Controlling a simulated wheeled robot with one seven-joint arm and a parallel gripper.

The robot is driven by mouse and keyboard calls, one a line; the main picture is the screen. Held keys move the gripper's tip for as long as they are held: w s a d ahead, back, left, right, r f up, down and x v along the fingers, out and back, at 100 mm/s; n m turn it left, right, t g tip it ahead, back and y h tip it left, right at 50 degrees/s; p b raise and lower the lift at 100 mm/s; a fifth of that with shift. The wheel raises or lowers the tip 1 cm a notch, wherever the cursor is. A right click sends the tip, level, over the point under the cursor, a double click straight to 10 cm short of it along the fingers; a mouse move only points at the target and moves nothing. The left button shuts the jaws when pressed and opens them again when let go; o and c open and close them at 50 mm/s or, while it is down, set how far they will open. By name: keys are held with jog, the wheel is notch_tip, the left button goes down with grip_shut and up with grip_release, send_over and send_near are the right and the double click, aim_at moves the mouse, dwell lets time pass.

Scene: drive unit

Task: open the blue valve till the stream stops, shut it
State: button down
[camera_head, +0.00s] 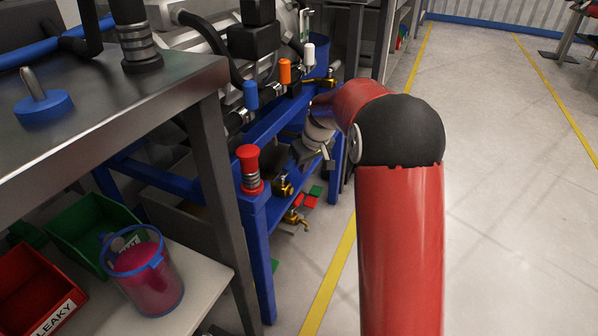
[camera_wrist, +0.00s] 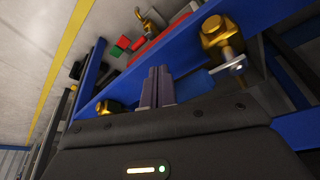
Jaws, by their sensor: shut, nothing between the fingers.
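My gripper (camera_head: 326,160) is at the blue frame, below the row of coloured knobs, partly hidden by my arm. In the wrist view its two dark fingers (camera_wrist: 157,86) are together and empty. Close to their right is a blue handle (camera_wrist: 196,84), beside a brass valve (camera_wrist: 219,36) with a silver lever (camera_wrist: 238,63). I cannot tell whether the fingers touch the blue handle. The head view shows a blue knob (camera_head: 250,95) on the machine, left of an orange and a white one. I see no stream of liquid in either view.
A red-capped post (camera_head: 250,168) stands on the blue frame (camera_head: 257,250), with brass fittings (camera_head: 283,184) beside it. A steel table (camera_head: 150,90) is at left. Below it are a clear bucket (camera_head: 172,262) of pink contents and red and green bins. The floor at right is open.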

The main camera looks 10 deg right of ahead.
jog(key=p+v, duration=0.4)
jog(key=v, duration=0.4)
dwell(0.4)
jog(key=shift+w+r, duration=0.15)
jog(key=s+a+r+m+p, duration=0.1)
jog(key=s+r, duration=0.3)
jog(key=s, duration=0.4)
jog(key=s+r+m+t+h+p, duration=0.1)
jog(key=s+r, duration=0.3)
jog(key=s, duration=0.4)
jog(key=s+a+r+m+p, duration=0.1)
jog(key=s+r, duration=0.3)
jog(key=s, duration=0.5)
jog(key=s+f+m+t, duration=0.1)
jog(key=s+f, duration=0.1)
jog(key=s, duration=0.8)
jog(key=shift+d+f+m+h+p, duration=0.15)
jog(key=shift+f+m+h+p, duration=0.15)
jog(key=shift+m, duration=0.1)
